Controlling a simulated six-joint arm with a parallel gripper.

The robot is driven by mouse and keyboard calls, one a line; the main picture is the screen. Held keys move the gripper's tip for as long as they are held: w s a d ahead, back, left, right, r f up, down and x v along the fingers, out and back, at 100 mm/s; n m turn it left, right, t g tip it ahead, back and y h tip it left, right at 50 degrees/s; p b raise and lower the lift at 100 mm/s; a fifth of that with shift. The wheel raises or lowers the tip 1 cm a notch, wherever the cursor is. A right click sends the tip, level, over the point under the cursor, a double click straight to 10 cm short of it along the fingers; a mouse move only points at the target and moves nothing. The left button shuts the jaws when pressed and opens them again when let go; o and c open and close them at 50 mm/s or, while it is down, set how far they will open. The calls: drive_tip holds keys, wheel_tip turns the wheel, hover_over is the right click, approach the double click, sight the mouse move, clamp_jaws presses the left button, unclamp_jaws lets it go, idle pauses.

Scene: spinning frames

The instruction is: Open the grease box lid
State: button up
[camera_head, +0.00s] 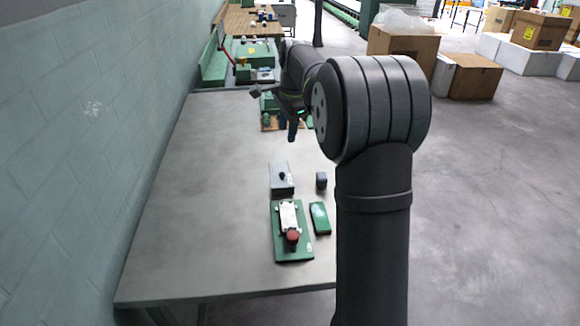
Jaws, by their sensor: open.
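A grey box with a flat top and a small dark knob (283,188) sits on the table in front of my gripper; it looks like the grease box, with its lid on. My gripper (292,136) points down over the far part of the table. It is open, apart from the grey box and beyond it. Its fingers are small and dark here, and I see nothing between them. My own arm hides part of the table to the right.
A green base with a white lever and red knob (292,238) lies nearest. Beside it are a green flat piece (320,217) and a small dark block (321,181). Green parts (265,117) stand behind my gripper. The table's left side (190,200) is clear up to the wall.

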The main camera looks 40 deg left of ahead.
drive_tip(key=d+n, duration=0.2)
approach(282, 173)
drive_tip(key=shift+y, duration=0.4)
drive_tip(key=x, duration=0.8)
drive_tip(key=shift+d+f, duration=0.3)
drive_tip(key=shift+f, duration=0.05)
clamp_jaws()
